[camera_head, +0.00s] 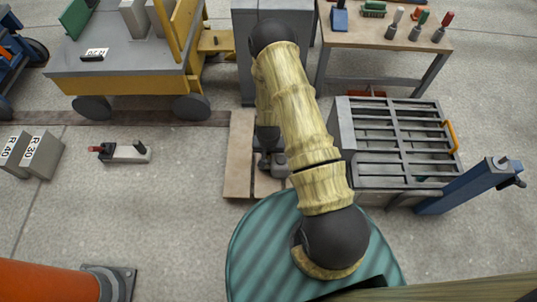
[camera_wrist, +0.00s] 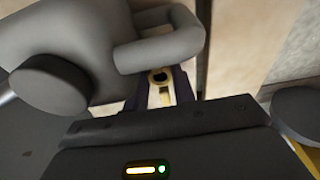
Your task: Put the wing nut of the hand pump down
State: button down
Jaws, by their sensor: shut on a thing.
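In the wrist view my gripper (camera_wrist: 161,92) points away from the camera with its two dark fingers close together. Between the fingertips is a small brass-yellow piece with a dark hole, which I take for the wing nut (camera_wrist: 157,76). A smooth grey body with a looped bar (camera_wrist: 160,50), apparently the hand pump, fills the upper left just beyond the fingers. I cannot tell whether the wing nut touches it. In the head view my gripper (camera_head: 270,160) is low over wooden boards, mostly behind my arm; the wing nut is hidden there.
Wooden boards (camera_head: 239,160) lie on the concrete floor under my gripper.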

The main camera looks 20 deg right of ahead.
aim_at(268, 157)
jog(key=shift+f, duration=0.35)
jog(key=c, duration=1.1)
grip_release()
jog(key=shift+c, duration=0.2)
jog(key=shift+r, duration=0.1)
notch_tip(268, 157, up, 12)
jog(key=s+p, duration=0.1)
jog(key=p, duration=0.6)
jog(key=shift+s+a+p, duration=0.3)
jog(key=shift+s, duration=0.05)
